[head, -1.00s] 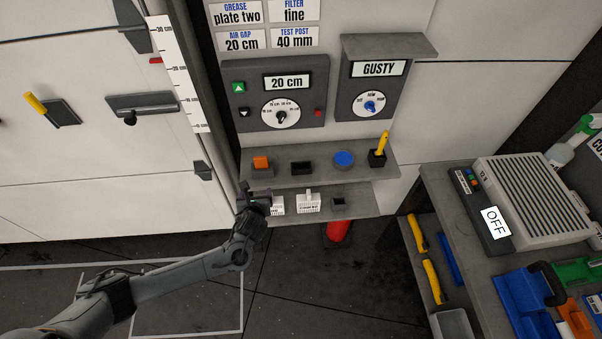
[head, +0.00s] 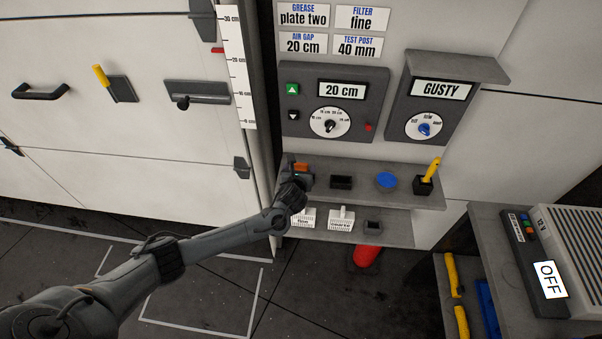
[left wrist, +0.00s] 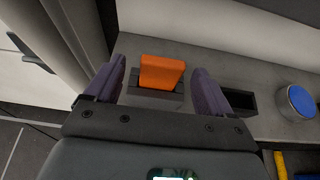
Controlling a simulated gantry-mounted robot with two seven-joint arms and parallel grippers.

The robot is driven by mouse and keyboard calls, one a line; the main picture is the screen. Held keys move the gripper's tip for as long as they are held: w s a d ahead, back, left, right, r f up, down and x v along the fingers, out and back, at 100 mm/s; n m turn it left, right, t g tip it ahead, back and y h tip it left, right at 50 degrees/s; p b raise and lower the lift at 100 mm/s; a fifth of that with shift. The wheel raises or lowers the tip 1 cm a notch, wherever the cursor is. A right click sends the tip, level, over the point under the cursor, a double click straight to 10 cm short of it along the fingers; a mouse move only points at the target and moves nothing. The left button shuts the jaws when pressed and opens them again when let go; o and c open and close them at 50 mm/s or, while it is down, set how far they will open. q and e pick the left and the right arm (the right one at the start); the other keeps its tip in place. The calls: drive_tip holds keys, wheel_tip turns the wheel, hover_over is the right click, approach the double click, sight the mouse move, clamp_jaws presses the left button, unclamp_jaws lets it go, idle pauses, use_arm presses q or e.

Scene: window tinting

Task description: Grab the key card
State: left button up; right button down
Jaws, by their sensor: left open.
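An orange block-like piece, which looks like the key card (head: 301,167), stands upright in a dark holder at the left end of the upper shelf. It also shows in the left wrist view (left wrist: 162,71), with the holder (left wrist: 160,97) below it. My left gripper (head: 300,178) is at the shelf's front edge, close in front of the card. In the left wrist view my left gripper (left wrist: 156,88) is open, its two purple fingers on either side of the card with gaps between. The gripper partly hides the holder in the head view. My right gripper is not in view.
On the upper shelf (head: 402,195) are an empty dark tray (head: 341,182), a blue disc (head: 386,180) and a yellow-handled tool (head: 431,170) in a black block. White baskets (head: 341,219) stand on the lower shelf. A panel reading 20 cm (head: 335,100) is above.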

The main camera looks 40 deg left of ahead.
use_arm(q)
drive_tip(key=shift+b+x, duration=0.4)
drive_tip(key=shift+x, duration=1.85)
drive_tip(key=shift+w+r, duration=0.15)
drive_tip(key=shift+r, duration=0.1)
drive_tip(key=c, duration=1.1)
drive_tip(key=shift+o, duration=0.2)
